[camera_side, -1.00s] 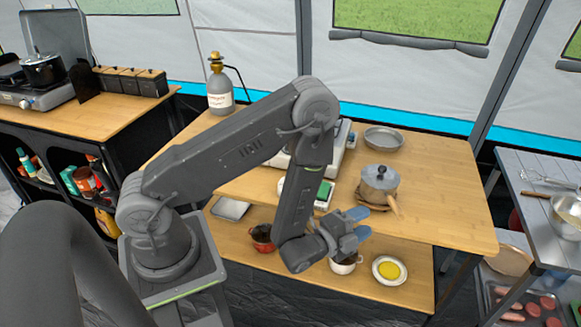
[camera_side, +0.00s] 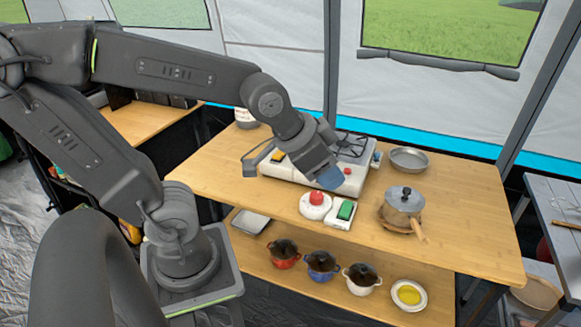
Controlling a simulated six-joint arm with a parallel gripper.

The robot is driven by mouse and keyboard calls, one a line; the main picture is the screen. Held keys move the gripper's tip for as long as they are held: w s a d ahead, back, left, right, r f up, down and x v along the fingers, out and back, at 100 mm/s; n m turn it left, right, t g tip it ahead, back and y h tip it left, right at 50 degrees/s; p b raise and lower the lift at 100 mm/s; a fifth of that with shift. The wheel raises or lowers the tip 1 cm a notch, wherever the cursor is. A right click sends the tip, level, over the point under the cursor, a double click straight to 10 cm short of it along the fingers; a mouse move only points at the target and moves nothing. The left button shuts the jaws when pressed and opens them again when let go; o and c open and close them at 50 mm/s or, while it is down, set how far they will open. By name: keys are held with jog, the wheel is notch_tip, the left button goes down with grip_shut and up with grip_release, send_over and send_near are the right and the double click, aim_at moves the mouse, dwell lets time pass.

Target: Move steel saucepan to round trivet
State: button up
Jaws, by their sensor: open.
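The steel saucepan (camera_side: 403,203), grey with a lid and dark knob and a light wooden handle, sits upright at the right of the wooden table. It rests on the round trivet (camera_side: 388,222), a brown disc whose edge shows beneath it. The handle points toward the front right. My gripper (camera_side: 331,178) is open and empty, its blue fingertip over the front of the stove, left of the saucepan and clearly apart from it. The rest of its jaws is partly hidden by the wrist.
The stove (camera_side: 290,169) lies under my gripper. A red-topped round item (camera_side: 315,205) and a green sponge in a white holder (camera_side: 341,213) stand at the front edge. A shallow steel pan (camera_side: 409,159) lies behind the saucepan. Several small pots stand on the lower shelf.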

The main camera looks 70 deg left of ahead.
jog(key=s+n+g, duration=0.1)
jog(key=s, duration=0.5)
jog(key=shift+a+r+n+g, duration=0.3)
jog(key=shift+a+r, duration=0.15)
jog(key=shift+s, duration=0.1)
dwell(0.5)
